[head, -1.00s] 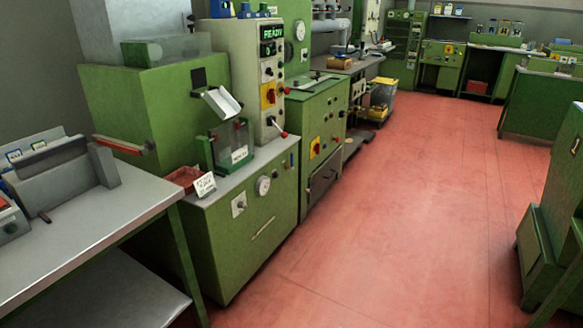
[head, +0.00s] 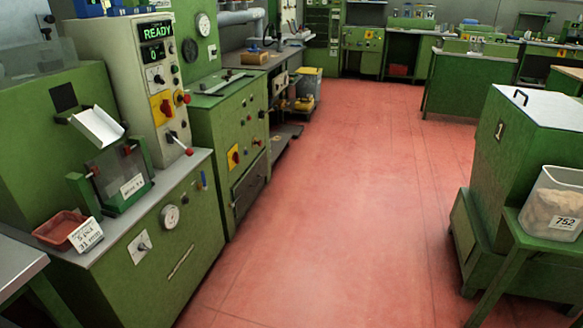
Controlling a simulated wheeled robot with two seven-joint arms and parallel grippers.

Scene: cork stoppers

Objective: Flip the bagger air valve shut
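Neither of my grippers is in view. I cannot pick out a bagger or its air valve for certain. At the left stands a green machine cabinet (head: 185,262) with a round gauge (head: 170,217) and a small switch plate (head: 140,247) on its front. Above it, a cream control panel (head: 118,78) has a lit display reading READY (head: 155,31), a yellow plate with a red switch (head: 162,108), and a red-tipped lever (head: 181,145).
A red tray (head: 62,230) and a card (head: 86,235) sit on the cabinet top. At the right, a green cabinet marked 1 (head: 510,135) stands beside a clear bin marked 752 (head: 553,204). Open red floor (head: 330,200) runs between them to benches at the back.

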